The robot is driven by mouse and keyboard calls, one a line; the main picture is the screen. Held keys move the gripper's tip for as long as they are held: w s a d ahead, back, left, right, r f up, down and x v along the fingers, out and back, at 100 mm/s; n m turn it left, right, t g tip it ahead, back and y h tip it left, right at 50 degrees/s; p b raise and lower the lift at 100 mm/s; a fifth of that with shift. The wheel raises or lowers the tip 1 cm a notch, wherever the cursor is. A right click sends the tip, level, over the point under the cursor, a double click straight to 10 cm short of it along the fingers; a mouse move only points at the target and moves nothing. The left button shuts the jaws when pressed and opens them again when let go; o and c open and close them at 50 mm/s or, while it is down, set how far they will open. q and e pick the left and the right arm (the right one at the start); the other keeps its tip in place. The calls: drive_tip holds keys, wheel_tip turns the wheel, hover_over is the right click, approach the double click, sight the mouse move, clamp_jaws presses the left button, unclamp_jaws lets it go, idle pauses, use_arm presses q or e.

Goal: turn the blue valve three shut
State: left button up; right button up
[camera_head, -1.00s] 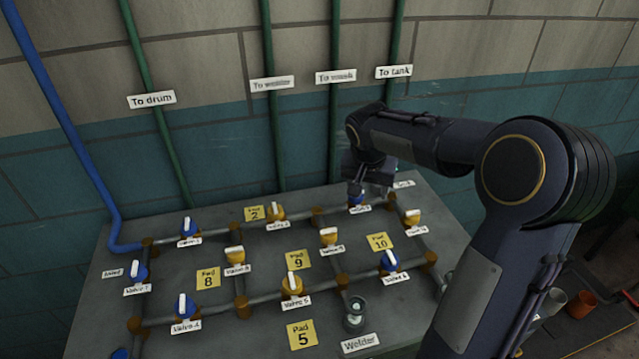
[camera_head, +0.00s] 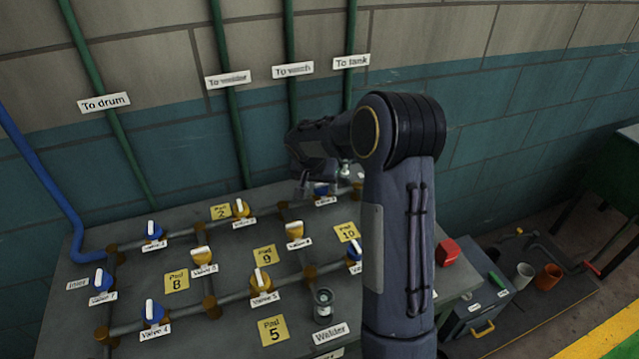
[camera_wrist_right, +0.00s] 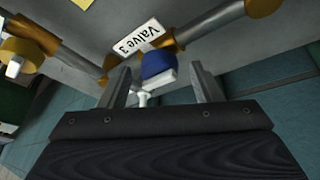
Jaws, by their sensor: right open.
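Blue valve 3 (camera_head: 321,189) sits on the pipe at the back right of the grey pipe board and is partly covered by my right gripper. In the right wrist view, valve 3 (camera_wrist_right: 158,64) has a blue body under its "Valve 3" label, with white handle parts facing the gripper. My right gripper (camera_wrist_right: 160,86) is open, with one finger on each side of the white part. I cannot tell whether a finger touches it or exactly how the handle lies. The right gripper (camera_head: 323,178) also shows in the head view. My left gripper is out of view.
Other blue valves (camera_head: 153,231) and yellow valves (camera_head: 240,209) stand along the pipes nearby. A yellow valve (camera_wrist_right: 28,48) is left in the wrist view. The wall (camera_head: 240,130) rises close behind.

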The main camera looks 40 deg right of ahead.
drive_tip(key=shift+c, duration=0.2)
drive_tip(key=c, duration=0.9)
